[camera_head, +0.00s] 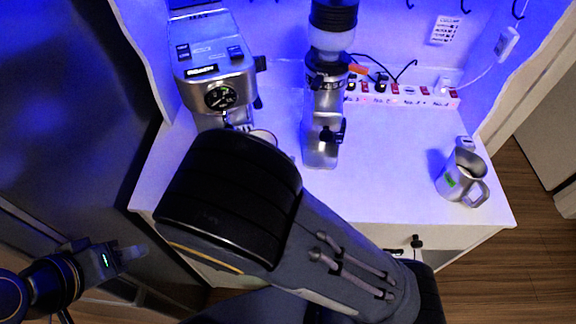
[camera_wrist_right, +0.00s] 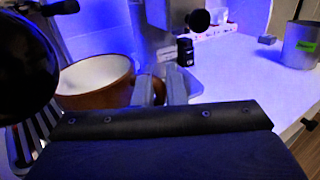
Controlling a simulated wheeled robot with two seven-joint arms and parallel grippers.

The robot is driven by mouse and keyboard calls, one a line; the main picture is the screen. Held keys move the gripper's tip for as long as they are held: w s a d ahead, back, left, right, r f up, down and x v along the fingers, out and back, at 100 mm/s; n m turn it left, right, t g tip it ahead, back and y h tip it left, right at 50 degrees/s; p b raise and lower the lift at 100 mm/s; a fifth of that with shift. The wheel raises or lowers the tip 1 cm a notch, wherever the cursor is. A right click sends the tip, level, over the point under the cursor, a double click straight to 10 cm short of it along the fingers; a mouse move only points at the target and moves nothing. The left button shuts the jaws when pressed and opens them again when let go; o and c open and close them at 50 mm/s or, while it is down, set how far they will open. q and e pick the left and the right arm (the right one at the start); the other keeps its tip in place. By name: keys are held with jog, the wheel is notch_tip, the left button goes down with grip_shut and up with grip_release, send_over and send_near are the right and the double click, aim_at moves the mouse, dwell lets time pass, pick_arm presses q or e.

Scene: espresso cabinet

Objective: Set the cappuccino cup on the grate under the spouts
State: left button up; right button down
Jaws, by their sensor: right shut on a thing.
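The cappuccino cup (camera_wrist_right: 120,92), brown outside and white inside, is upright at the left of the right wrist view. My right gripper (camera_wrist_right: 162,90) is shut on its side nearest the fingers, seemingly at the handle. The slatted grate (camera_wrist_right: 22,148) shows left of and below the cup; whether the cup touches it cannot be told. The espresso machine (camera_head: 213,70) stands at the back left in the head view; its spouts and grate are mostly hidden behind my right arm. My left gripper (camera_head: 128,256) is at the far left, away from the counter, its finger gap unclear.
A grinder (camera_head: 322,110) stands right of the machine. A steel pitcher (camera_head: 462,182) is at the counter's right; it also shows in the wrist view (camera_wrist_right: 299,45). A power strip (camera_head: 405,95) runs along the back. The white counter (camera_head: 390,160) between grinder and pitcher is clear.

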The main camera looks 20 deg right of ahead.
jog(key=shift+w+a+f, duration=0.1)
jog(key=shift+w+a, duration=0.9)
jog(key=shift+w, duration=0.45)
jog(key=shift+w+a+f, duration=0.1)
jog(key=shift+w+a, duration=0.9)
jog(key=shift+w, duration=0.5)
jog(key=shift+w+a, duration=1)
jog(key=shift+w, duration=0.45)
jog(key=shift+f, duration=0.2)
jog(key=c, duration=1.4)
grip_release()
jog(key=shift+s, duration=0.1)
